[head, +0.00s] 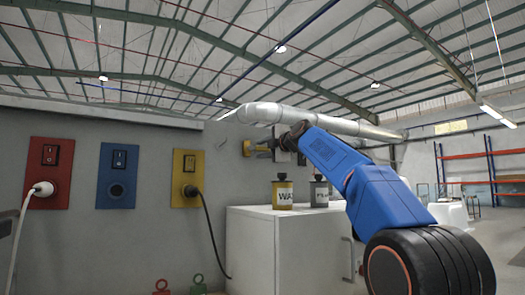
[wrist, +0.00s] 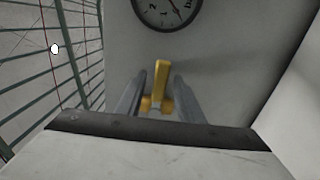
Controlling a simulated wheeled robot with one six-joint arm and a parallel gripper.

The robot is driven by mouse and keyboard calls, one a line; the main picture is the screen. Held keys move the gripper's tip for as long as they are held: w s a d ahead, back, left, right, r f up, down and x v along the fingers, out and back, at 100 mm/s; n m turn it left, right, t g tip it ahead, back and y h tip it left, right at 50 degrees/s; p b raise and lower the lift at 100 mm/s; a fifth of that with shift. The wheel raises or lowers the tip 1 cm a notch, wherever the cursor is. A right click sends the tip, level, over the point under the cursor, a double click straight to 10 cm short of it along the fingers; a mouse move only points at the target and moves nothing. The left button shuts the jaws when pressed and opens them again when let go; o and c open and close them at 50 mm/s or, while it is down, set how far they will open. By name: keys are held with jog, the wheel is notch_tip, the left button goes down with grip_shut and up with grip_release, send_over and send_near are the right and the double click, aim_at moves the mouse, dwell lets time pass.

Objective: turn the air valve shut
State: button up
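In the wrist view the yellow lever (wrist: 161,80) runs up the picture between the two grey fingers of my gripper (wrist: 160,88). The fingers stand apart, one on each side of the lever, with a gap showing. Whether either finger touches it cannot be told. The valve body behind the lever is mostly hidden. In the head view the gripper is small and partly hidden by my blue arm.
A white cabinet (head: 250,247) stands below, with a yellow tin (head: 283,194) and a grey tin (head: 319,194) on top. Red (head: 51,173), blue (head: 117,176) and yellow (head: 187,177) socket panels are on the wall at left. A round dial (wrist: 166,9) is beyond the lever.

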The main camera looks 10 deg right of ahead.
jog(key=v, duration=1.7)
